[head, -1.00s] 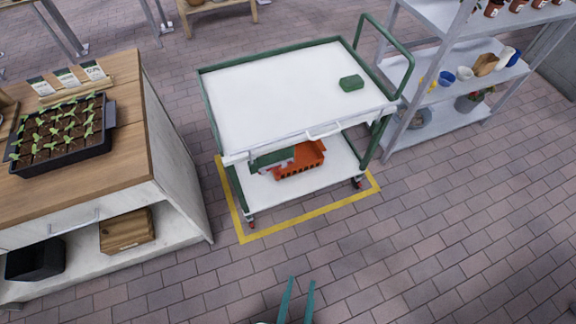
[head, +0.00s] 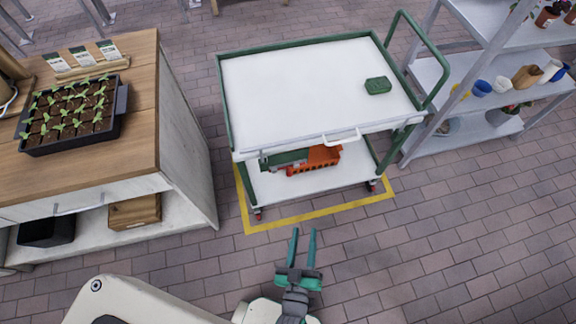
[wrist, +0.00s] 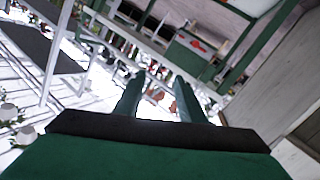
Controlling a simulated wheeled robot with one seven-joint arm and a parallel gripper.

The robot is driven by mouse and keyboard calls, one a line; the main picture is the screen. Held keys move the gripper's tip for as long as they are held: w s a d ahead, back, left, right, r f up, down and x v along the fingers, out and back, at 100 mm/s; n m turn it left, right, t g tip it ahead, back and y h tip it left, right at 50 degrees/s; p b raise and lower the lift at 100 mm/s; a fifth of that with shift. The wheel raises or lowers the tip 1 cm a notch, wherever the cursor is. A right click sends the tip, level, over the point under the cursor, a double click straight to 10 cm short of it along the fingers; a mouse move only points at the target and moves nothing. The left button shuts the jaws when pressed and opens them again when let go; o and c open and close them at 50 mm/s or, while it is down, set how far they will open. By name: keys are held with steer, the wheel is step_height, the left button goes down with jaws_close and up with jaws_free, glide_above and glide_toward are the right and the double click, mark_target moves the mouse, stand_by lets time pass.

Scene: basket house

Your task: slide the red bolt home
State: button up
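I cannot make out a red bolt in either view. My gripper (head: 303,232) is at the bottom middle of the head view, over the brick floor in front of the cart. Its two teal fingers are apart with nothing between them. In the wrist view my gripper (wrist: 158,82) also shows open and empty.
A wooden-topped bench (head: 150,110) with a seedling tray (head: 72,115) stands at left. A grey shelf rack (head: 450,75) stands at right. A green block (head: 378,86) lies on the cart top. Yellow floor tape (head: 300,219) edges the cart. The front right floor is clear.

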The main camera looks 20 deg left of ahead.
steer(key=w+a+f+n+y, duration=0.35)
steer(key=w+f, duration=0.25)
steer(key=w, duration=0.3)
steer(key=n+g+y, duration=0.1)
steer(key=n+y, duration=0.1)
steer(key=n, duration=0.2)
glide_toward(289, 171)
steer(key=w, duration=0.1)
steer(key=shift+n, duration=0.25)
steer(key=x, duration=1.1)
steer(key=shift+w+a+f, duration=0.1)
steer(key=shift+a+f, duration=0.2)
steer(key=shift+a, duration=0.05)
jaws_close()
